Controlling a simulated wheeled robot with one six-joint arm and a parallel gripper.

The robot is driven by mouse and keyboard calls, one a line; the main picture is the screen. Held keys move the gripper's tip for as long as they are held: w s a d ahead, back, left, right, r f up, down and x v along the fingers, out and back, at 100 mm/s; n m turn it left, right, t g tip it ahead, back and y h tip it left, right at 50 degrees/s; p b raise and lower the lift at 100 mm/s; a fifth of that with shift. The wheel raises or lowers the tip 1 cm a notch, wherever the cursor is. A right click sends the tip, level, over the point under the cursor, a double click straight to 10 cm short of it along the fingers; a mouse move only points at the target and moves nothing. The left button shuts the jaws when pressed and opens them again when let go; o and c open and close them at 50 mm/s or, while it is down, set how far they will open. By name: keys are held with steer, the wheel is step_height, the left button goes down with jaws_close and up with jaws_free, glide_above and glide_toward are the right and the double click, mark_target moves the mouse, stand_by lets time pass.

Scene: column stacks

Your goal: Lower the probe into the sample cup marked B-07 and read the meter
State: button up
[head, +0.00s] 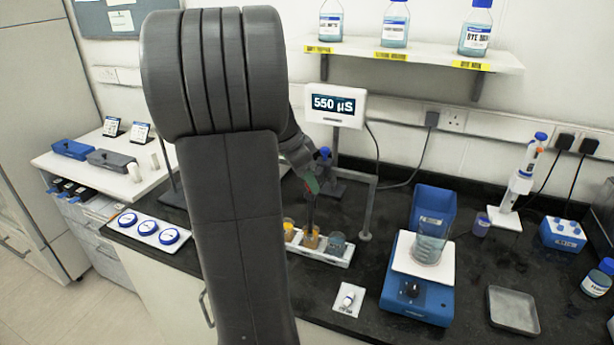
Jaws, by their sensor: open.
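The meter (333,105) stands on a post behind the bench, its screen reading 550 µS. A white rack (322,259) holds a row of sample cups: a yellow one (288,231), an orange-brown one (310,239) in the middle and a grey-blue one (336,245). I cannot read B-07 on any cup. The dark, slim probe (311,215) is upright, its lower end at or in the middle cup. My gripper (311,184) is open at the probe's upper part. My arm hides part of the gripper and the rack's left end.
A metal stand (370,210) rises behind the rack. A small bottle on a white pad (348,299) lies in front. Bottles line the shelf (420,54).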

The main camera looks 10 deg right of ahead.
jaws_close()
step_height(320, 180, up, 6)
steer(key=shift+r+p, duration=0.2)
steer(key=shift+p, duration=1.05)
steer(key=shift+w, duration=0.1)
jaws_free()
steer(key=b+v, duration=0.1)
steer(key=v, duration=1.2)
steer(key=shift+a+r, duration=0.15)
steer(key=shift+r, duration=0.2)
